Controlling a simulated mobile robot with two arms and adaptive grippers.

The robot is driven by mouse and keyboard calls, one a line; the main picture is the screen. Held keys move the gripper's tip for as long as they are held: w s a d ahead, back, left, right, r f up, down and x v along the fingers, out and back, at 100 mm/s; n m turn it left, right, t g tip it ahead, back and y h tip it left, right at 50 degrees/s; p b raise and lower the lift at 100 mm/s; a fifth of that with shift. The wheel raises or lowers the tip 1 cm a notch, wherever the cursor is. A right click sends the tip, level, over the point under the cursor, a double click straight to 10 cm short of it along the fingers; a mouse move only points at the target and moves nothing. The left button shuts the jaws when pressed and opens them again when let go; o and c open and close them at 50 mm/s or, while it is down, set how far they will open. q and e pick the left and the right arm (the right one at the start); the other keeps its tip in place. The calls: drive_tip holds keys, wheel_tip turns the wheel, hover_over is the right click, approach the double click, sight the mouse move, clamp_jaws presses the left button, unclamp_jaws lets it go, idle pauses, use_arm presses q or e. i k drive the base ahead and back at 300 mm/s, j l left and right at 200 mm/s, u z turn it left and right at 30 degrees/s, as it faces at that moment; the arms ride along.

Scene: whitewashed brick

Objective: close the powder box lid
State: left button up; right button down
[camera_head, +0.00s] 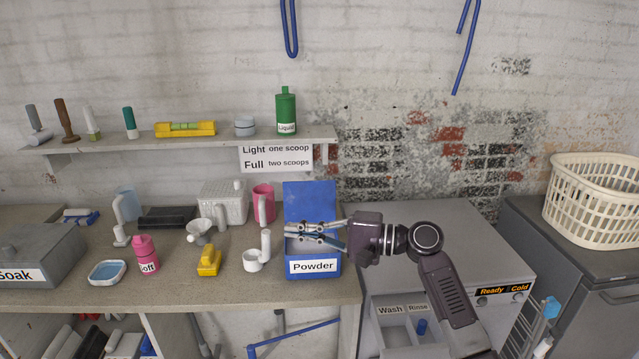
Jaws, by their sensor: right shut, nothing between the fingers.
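The blue powder box (330,266) stands near the right end of the counter, with a white "Powder" label on its front. Its blue lid (310,200) is open and stands upright at the back of the box. My right gripper (290,231) comes in from the right and is shut, with nothing held. Its fingers lie over the box opening, in front of the raised lid; whether they touch the lid is unclear. The fingers hide part of the inside, where something pale shows. My left gripper is not in view.
A white scoop (251,261) stands just left of the box, and a yellow object (209,263) farther left. A pink cup (263,204) is behind. A shelf (190,142) with a green bottle (286,112) runs above. The washer (455,235) is at right.

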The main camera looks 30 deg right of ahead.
sight(313, 201)
drive_tip(key=i+l, duration=0.3)
drive_tip(key=l, duration=0.2)
drive_tip(key=i+l, duration=0.35)
drive_tip(key=l, duration=0.15)
drive_tip(key=i+l, duration=0.3)
drive_tip(key=l, duration=0.2)
